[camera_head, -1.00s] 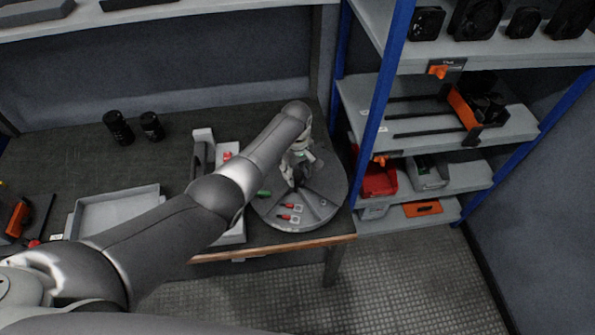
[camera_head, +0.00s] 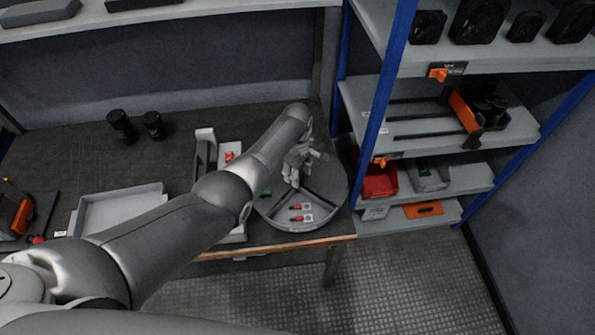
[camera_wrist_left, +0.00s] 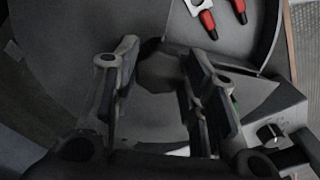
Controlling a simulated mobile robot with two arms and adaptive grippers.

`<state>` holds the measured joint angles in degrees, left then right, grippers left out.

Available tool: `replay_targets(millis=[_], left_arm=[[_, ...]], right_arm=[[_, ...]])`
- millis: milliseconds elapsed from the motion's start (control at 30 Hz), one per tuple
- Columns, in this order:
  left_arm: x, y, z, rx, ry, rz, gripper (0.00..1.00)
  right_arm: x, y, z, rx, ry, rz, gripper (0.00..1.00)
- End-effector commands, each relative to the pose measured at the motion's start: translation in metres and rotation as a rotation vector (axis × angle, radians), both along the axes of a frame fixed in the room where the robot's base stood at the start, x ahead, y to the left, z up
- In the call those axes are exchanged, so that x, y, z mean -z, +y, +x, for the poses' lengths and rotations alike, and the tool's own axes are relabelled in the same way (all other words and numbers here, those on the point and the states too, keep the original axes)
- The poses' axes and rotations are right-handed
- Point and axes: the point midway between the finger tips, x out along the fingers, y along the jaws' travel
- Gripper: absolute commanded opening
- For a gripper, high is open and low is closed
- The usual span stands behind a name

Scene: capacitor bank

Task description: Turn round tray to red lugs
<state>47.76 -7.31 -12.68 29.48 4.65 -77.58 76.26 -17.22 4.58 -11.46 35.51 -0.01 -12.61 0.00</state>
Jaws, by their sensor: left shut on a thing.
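The round grey tray (camera_head: 338,190) sits at the right end of the bench and also fills much of the left wrist view (camera_wrist_left: 60,65). Two red lugs (camera_head: 301,212) lie in its front section, and they show at the top of the left wrist view (camera_wrist_left: 220,12). A green lug (camera_head: 267,193) lies at its left side, partly by my arm. My left gripper (camera_head: 295,178) is over the tray's middle, its fingers (camera_wrist_left: 163,60) shut on a dark upright part at the tray's centre. That part is mostly hidden. My right gripper is out of view.
An empty grey bin (camera_head: 115,208) and two black cylinders (camera_head: 135,127) stand on the bench at left. A blue-post shelf rack (camera_head: 380,100) with bins stands close to the tray's right. A grey box with a dial (camera_wrist_left: 275,135) is near the gripper.

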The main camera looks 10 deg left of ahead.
Motion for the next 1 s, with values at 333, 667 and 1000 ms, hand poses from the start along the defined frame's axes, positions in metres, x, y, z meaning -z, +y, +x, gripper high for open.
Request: replay_targets(millis=[333,667,1000], left_arm=[[-0.0009,0.0004,0.0013,-0.013,-0.004,0.001,0.00],[-0.0009,0.0004,0.0012,-0.012,-0.004,0.000,0.55],[-0.0004,0.0000,0.0004,-0.012,-0.001,0.000,0.61]], right_arm=[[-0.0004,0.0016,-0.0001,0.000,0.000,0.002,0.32],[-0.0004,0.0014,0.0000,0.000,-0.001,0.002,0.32],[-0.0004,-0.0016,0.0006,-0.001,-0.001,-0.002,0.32]])
